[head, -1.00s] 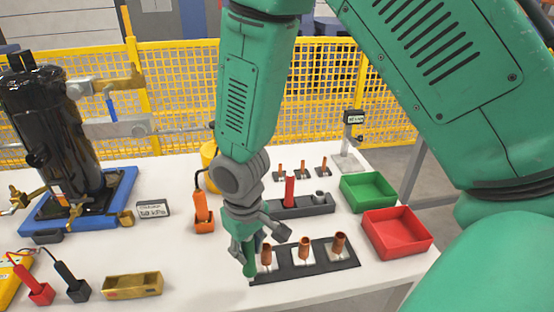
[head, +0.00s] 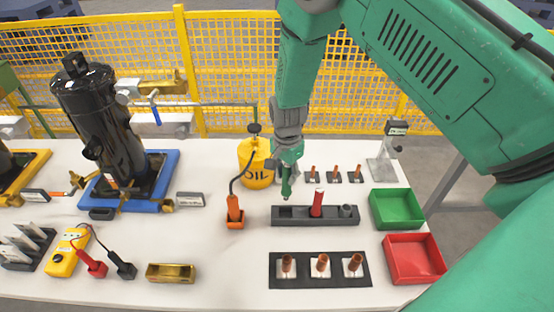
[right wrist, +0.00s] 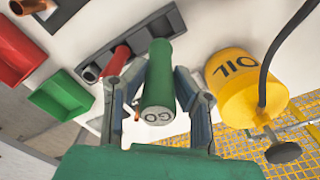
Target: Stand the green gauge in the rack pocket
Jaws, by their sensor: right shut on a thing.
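The green gauge (head: 286,186) is held by my right gripper (head: 287,168). It hangs upright just above or behind the left end of the dark rack (head: 338,222); I cannot tell the exact height. The right wrist view shows the green gauge (right wrist: 159,72) between the two fingers, its end marked "GO" facing the camera. A red gauge (head: 317,203) stands in the middle of the rack. A small grey ring-like piece (head: 347,211) sits at the right end. The rack's left pocket (head: 286,211) looks empty. My left gripper is not in view.
The yellow oil can (head: 256,166) stands close left of the gripper. An orange holder (head: 235,213) stands left of the rack. A dark plate with copper stubs (head: 321,282) lies in front. Green (head: 398,208) and red (head: 413,258) bins are right.

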